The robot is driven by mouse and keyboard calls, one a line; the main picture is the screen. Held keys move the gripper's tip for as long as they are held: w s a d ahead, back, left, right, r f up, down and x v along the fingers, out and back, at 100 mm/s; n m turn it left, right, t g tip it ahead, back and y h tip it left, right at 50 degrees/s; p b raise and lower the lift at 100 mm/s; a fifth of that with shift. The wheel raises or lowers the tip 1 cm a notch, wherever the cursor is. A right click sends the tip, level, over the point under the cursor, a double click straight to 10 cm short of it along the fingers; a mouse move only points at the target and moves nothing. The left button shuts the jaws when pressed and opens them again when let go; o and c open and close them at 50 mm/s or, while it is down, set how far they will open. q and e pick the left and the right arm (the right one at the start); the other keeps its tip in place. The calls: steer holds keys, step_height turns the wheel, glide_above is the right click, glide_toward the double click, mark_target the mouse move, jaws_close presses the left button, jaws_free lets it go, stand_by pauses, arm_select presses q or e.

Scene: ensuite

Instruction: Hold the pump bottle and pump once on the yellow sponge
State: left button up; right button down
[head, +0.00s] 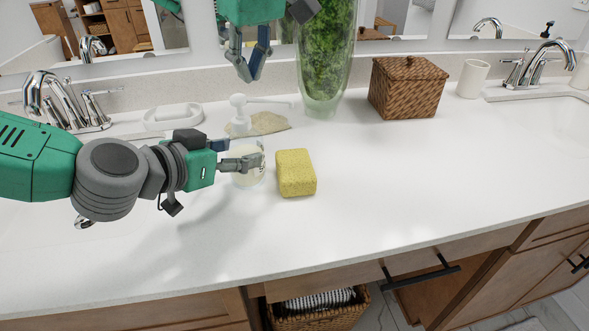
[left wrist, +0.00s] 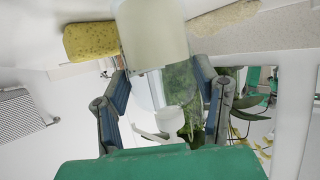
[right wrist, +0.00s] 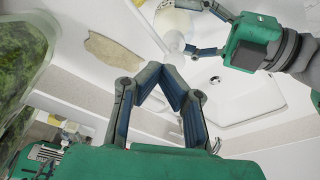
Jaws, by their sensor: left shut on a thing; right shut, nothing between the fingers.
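The pump bottle (head: 241,128) is clear with pale contents and a white pump head whose spout points right. It stands upright on the counter. My left gripper (head: 256,162) is shut around its body; the bottle also shows between the fingers in the left wrist view (left wrist: 152,35). The yellow sponge (head: 296,172) lies on the counter just right of the bottle, apart from it, and at the upper left of the left wrist view (left wrist: 91,41). My right gripper (head: 247,66) is shut and empty, above the pump head. The right wrist view shows the bottle (right wrist: 174,22) beyond its fingertips.
A glass vase with greenery (head: 325,60) stands close right of my right gripper. A beige flat piece (head: 268,123) lies behind the bottle. A soap dish (head: 172,116), a faucet (head: 65,100) and a wicker box (head: 408,88) stand farther off. The front right counter is clear.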

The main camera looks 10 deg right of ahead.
stand_by(0.4)
step_height(320, 180, up, 6)
stand_by(0.6)
stand_by(1.6)
arm_select(q)
steer(key=o, duration=1.6)
steer(key=shift+a+r, duration=0.1)
steer(key=shift+a, duration=0.05)
steer(key=v, duration=1.1)
steer(key=shift+s+a, duration=0.3)
